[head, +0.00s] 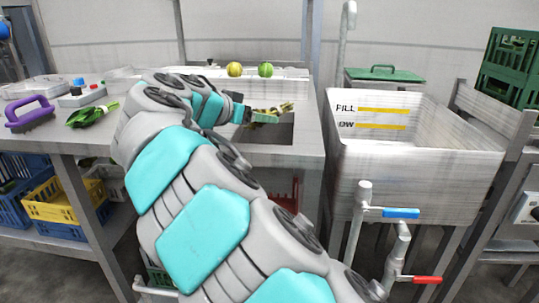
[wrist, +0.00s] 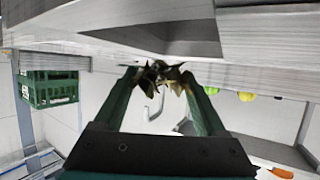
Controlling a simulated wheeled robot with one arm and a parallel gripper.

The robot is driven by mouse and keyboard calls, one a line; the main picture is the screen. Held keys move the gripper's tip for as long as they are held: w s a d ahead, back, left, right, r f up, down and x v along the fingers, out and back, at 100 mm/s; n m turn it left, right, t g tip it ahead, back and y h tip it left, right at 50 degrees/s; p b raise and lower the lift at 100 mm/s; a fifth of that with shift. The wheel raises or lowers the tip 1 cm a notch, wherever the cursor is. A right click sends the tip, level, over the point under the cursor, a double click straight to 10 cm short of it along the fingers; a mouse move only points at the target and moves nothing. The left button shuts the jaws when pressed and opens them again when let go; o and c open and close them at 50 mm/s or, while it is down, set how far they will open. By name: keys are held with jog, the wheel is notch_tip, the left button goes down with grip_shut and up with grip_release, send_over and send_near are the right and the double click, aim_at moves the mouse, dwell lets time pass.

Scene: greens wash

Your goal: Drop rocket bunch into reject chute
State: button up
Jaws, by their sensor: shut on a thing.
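My gripper (head: 262,114) reaches over the steel counter and is shut on the rocket bunch (head: 284,108), whose leaves look yellowed and wilted. In the wrist view the bunch (wrist: 163,76) sits between the tips of the two green fingers. The reject chute (head: 272,134) is a dark rectangular opening in the counter. The bunch appears above its far part, in the head view. The opening also shows at the top of the wrist view (wrist: 170,32). My arm hides part of the counter left of the chute.
A green leafy bunch (head: 90,114) and a purple brush (head: 30,114) lie on the left of the counter. A yellow and a green round item (head: 265,70) stand at the back. A deep sink (head: 420,175) is at the right, with a green crate (head: 508,62) beyond.

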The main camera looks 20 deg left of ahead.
jog(key=shift+f, duration=0.7)
jog(key=o, duration=1.3)
jog(key=shift+o, duration=0.2)
jog(key=b+v, duration=0.1)
jog(key=v, duration=0.6)
jog(key=shift+s+a+r, duration=0.1)
jog(key=shift+s+r, duration=0.1)
jog(key=shift+s, duration=0.15)
